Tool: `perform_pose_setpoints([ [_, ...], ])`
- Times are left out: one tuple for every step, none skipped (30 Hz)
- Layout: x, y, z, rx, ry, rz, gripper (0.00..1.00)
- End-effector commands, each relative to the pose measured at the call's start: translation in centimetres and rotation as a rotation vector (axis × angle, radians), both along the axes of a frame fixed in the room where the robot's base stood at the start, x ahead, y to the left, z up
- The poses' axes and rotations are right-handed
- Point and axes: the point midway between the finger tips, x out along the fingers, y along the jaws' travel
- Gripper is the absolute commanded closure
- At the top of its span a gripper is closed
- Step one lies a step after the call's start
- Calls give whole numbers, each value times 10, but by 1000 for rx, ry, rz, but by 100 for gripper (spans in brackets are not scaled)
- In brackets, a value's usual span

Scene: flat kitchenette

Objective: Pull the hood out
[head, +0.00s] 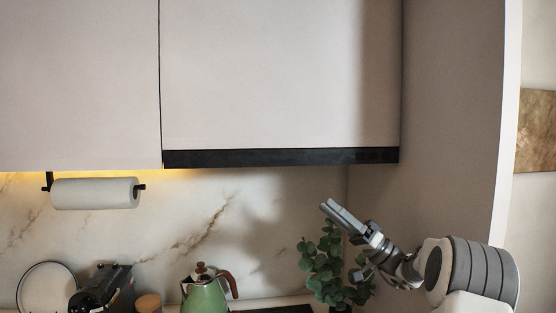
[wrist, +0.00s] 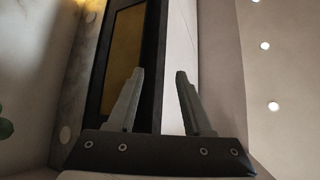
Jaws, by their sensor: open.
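The hood (head: 280,157) shows in the head view as a thin black strip along the bottom edge of the right wall cabinet. It looks flush with the cabinet front. In the wrist view, the hood's dark underside (wrist: 103,75) frames a yellowish panel (wrist: 125,60). My gripper (head: 328,206) is in the head view, below the right part of the hood and apart from it. In the wrist view my gripper (wrist: 160,74) has its two fingers spread, with nothing between them.
A paper towel roll (head: 95,193) hangs under the left cabinet. A green kettle (head: 205,295), a black coffee machine (head: 103,290) and a leafy plant (head: 325,268) stand below; the plant is close to my gripper. A side wall (head: 440,150) bounds the right. The space in front of the hood looks clear.

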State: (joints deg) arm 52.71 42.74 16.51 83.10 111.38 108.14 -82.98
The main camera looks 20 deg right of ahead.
Motion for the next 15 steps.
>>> perform_pose_setpoints([
  [1,0,3,3,-9,-3,49],
  [2,1,5,4,-10,-4,49],
  [4,4,8,3,-11,-4,49],
  [5,7,11,4,-10,-4,49],
  [8,10,14,3,-11,-3,49],
  [11,15,19,3,-11,-1,49],
  [13,19,23,3,-9,-1,49],
  [16,23,27,2,-8,-1,49],
  [21,28,33,3,-9,0,49],
  [24,33,37,3,-9,0,49],
  [26,37,41,3,-9,0,49],
  [31,43,47,3,-7,0,49],
  [34,47,51,3,-8,1,49],
  [37,51,56,2,-7,1,49],
  [41,57,61,3,-6,1,49],
])
